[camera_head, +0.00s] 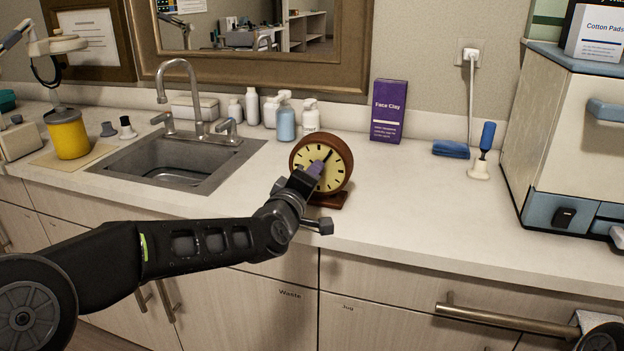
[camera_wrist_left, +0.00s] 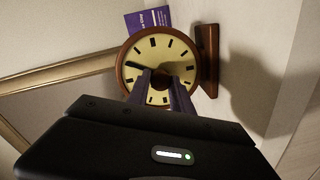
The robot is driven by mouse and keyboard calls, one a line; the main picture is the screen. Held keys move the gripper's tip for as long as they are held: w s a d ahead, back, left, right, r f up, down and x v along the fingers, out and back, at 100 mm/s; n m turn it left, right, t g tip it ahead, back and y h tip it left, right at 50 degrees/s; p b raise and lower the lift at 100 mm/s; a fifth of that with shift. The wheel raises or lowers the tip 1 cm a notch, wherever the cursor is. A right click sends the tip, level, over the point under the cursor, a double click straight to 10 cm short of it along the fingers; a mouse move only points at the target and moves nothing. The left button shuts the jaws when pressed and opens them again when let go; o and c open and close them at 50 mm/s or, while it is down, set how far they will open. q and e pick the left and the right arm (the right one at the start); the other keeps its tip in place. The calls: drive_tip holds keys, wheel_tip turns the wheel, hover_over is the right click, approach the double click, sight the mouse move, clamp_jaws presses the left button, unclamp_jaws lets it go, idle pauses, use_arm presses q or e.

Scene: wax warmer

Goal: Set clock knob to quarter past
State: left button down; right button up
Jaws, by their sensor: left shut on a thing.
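The clock (camera_head: 343,160) is round, with a brown wooden case, a cream face with dark marks and a dark wooden base. It stands upright on the counter, and it also shows in the left wrist view (camera_wrist_left: 157,50), turned sideways with its base (camera_wrist_left: 207,55) to the right. A dark hand (camera_wrist_left: 136,66) on the face points near the top, slightly right in the clock's own frame. My left gripper (camera_head: 316,168) is at the middle of the face. Its fingers (camera_wrist_left: 168,85) are shut on the clock knob, which they mostly hide. My right gripper does not show.
A purple Face Clay box (camera_head: 389,111) stands behind the clock. Pump bottles (camera_head: 285,120) and the sink (camera_head: 180,160) are to the left. A blue-handled tool (camera_head: 487,138) and a cream and blue cabinet unit (camera_head: 560,140) are to the right.

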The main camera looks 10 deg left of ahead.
use_arm(q)
drive_tip(key=m, duration=0.2)
drive_tip(key=shift+m, duration=0.3)
drive_tip(key=m+p, duration=0.1)
drive_tip(key=m, duration=0.2)
drive_tip(key=shift+d+y, duration=0.15)
drive_tip(key=shift+y, duration=0.15)
drive_tip(key=m+p, duration=0.1)
drive_tip(key=m, duration=0.4)
drive_tip(key=shift+y, duration=0.3)
drive_tip(key=c, duration=1.1)
unclamp_jaws()
drive_tip(key=shift+c, duration=0.2)
drive_tip(key=s, duration=0.7)
drive_tip(key=shift+s+r, duration=0.2)
drive_tip(key=shift+s, duration=0.2)
